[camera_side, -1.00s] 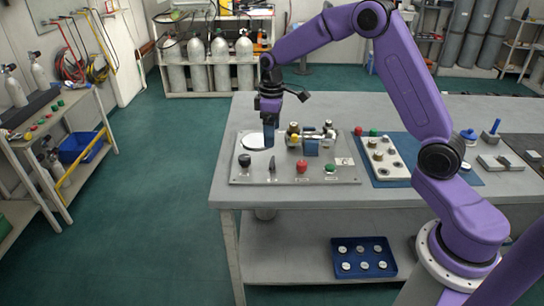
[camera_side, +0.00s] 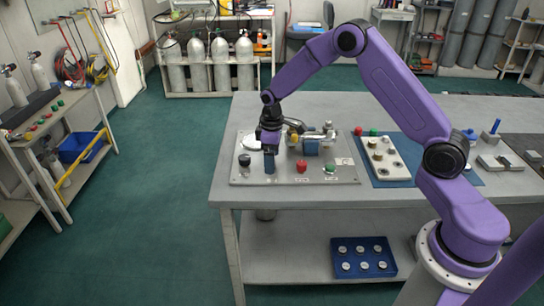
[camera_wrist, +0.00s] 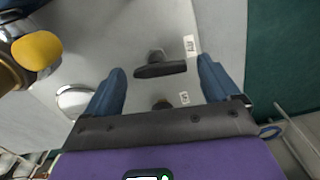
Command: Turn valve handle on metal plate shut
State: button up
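The metal plate (camera_side: 340,176) lies on the bench near its left end. The black valve handle (camera_wrist: 160,70) shows in the wrist view as a flat lever. It lies crosswise between the two blue fingers of my gripper (camera_wrist: 161,64), with a gap at each end. My gripper is open and holds nothing. I cannot tell how far the fingertips are above the plate.
A black knob (camera_side: 244,160) stands just left of my gripper. A white disc (camera_side: 251,142) lies behind it. Brass fittings with a yellow knob (camera_wrist: 37,50) stand behind and right. A red knob (camera_side: 302,166) and a green knob (camera_side: 330,167) stand further right along the plate.

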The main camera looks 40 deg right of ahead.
jog(key=c, duration=0.9)
jog(key=shift+m, duration=0.4)
jog(key=m, duration=0.3)
jog(key=shift+w+a, duration=0.1)
jog(key=m, duration=0.4)
jog(key=shift+w+m, duration=0.1)
jog(key=shift+m, duration=0.2)
jog(key=m, duration=0.7)
jog(key=shift+w+m, duration=0.15)
jog(key=shift+m, duration=0.15)
jog(key=o, duration=1.1)
